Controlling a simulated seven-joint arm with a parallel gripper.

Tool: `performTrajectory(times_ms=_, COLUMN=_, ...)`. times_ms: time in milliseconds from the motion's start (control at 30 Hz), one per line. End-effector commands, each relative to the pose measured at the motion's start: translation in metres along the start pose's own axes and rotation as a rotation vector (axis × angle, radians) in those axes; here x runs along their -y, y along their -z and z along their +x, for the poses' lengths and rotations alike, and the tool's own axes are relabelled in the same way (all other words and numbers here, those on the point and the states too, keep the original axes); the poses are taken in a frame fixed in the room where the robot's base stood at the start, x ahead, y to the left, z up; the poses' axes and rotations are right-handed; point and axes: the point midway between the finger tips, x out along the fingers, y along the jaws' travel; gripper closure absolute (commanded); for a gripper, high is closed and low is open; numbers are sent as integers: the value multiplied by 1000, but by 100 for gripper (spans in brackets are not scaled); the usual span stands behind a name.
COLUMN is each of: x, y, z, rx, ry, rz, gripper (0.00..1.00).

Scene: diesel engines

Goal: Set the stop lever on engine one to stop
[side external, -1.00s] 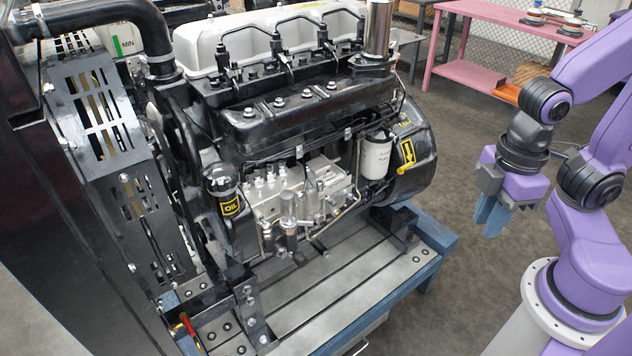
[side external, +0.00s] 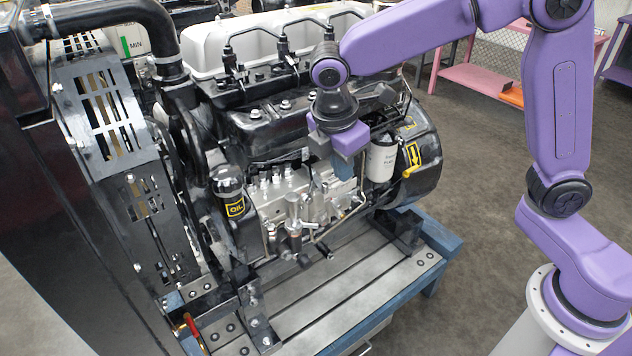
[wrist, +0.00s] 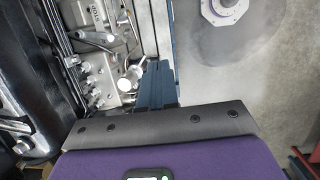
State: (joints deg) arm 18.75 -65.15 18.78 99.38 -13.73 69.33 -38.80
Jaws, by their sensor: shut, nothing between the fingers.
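Engine one, a black diesel engine (side external: 262,130) with a silver fuel injection pump (side external: 318,195), stands on a blue-edged metal frame. My gripper (side external: 344,172) is shut and empty, with its blue fingers pointing down just above and in front of the pump's right end. In the wrist view, the closed blue fingers (wrist: 157,68) sit right of the pump. There a small grey lever (wrist: 96,37), which looks like the stop lever, lies beside a plate (wrist: 98,14) with lettering that seems to read STOP. The fingers look apart from it. Its exact setting is too small to tell.
A white filter (side external: 381,160) stands close to the right of my fingers. An oil filler (side external: 231,190) is left of the pump. Metal pipes and the black upper engine lie close around my wrist. Open floor (side external: 470,200) lies to the right.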

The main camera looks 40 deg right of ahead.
Motion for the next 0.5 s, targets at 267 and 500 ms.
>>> performTrajectory(times_ms=267, x=-65, y=19, z=14, rx=90, ry=9, rz=-128, gripper=100)
performTrajectory(times_ms=500, x=-90, y=22, z=21, rx=128, ry=19, rz=-181, gripper=100)
